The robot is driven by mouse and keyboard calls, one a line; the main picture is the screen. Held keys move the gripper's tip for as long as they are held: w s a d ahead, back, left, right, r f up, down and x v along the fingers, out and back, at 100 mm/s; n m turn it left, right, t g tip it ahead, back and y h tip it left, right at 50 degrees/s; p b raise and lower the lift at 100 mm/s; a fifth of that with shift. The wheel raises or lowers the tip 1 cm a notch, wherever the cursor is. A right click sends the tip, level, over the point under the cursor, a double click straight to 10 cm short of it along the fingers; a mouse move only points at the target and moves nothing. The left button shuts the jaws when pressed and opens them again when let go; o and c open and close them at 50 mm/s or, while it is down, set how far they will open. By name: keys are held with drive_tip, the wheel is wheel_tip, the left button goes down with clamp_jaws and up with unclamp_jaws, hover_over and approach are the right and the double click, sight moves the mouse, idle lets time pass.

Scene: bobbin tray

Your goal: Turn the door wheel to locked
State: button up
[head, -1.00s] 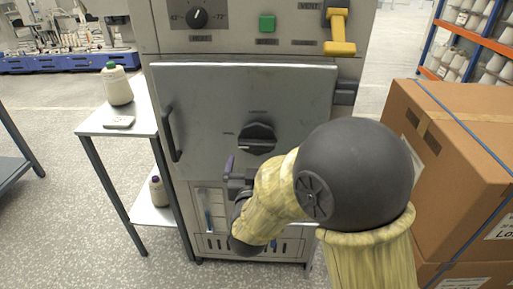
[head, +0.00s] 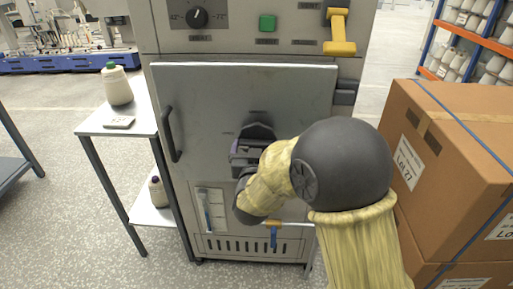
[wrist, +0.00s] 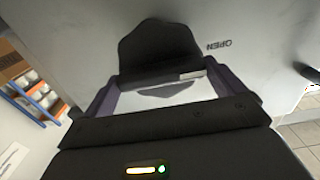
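The door wheel (head: 258,130) is a dark knob with a raised grip bar, mounted on the grey cabinet door (head: 210,95). In the head view my gripper covers its lower part. In the wrist view the wheel (wrist: 158,45) is straight ahead, with an upside-down "OPEN" label (wrist: 218,46) to its right on the door. My gripper (head: 252,148) is at the wheel's front. In the wrist view its purple-sided fingers are spread wide, one to each side of the wheel's near part; I cannot tell whether they touch it. Door labels in the head view are too small to read.
The door has a bar handle (head: 170,134) at its left. A yellow lever (head: 339,30) and green button (head: 267,23) are above. A side table (head: 90,128) with a bottle stands left. Strapped cartons (head: 450,140) stand close on the right.

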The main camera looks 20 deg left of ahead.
drive_tip(key=shift+f+m+b, duration=0.15)
drive_tip(key=shift+m+b, duration=0.35)
drive_tip(key=shift+b, duration=0.05)
drive_tip(key=m+b, duration=1.6)
drive_tip(key=m, duration=0.1)
drive_tip(key=shift+d+b, duration=0.1)
drive_tip(key=shift+b, duration=0.2)
drive_tip(key=o, duration=0.6)
